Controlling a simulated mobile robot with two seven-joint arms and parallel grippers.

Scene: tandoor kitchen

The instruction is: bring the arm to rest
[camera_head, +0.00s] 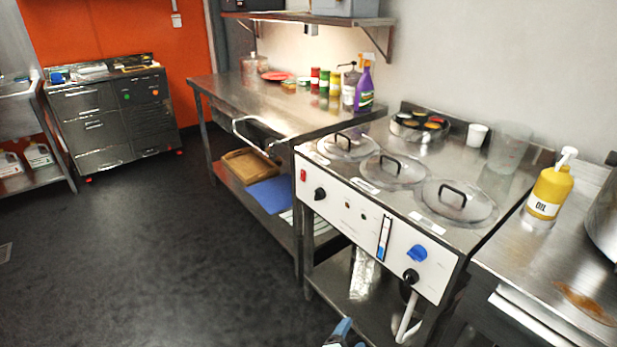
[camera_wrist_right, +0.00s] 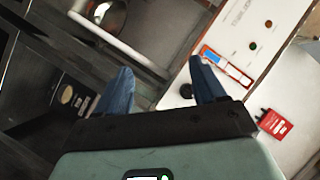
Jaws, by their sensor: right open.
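My right gripper (camera_head: 343,332) shows only in part at the bottom edge of the head view, low in front of the steel cooking unit with the white front panel (camera_head: 345,224). In the right wrist view my right gripper (camera_wrist_right: 161,66) has its two blue fingers spread apart with nothing between them. A white panel (camera_wrist_right: 225,80) with a blue-and-red gauge and a dark knob lies beyond the right finger in that view. My left gripper is not in view.
The unit's top has several lidded wells (camera_head: 459,202). A yellow oil bottle (camera_head: 549,190) stands on the right counter. A steel table (camera_head: 290,105) with jars and a purple spray bottle (camera_head: 365,88) stands behind. The dark floor (camera_head: 150,250) at left is clear.

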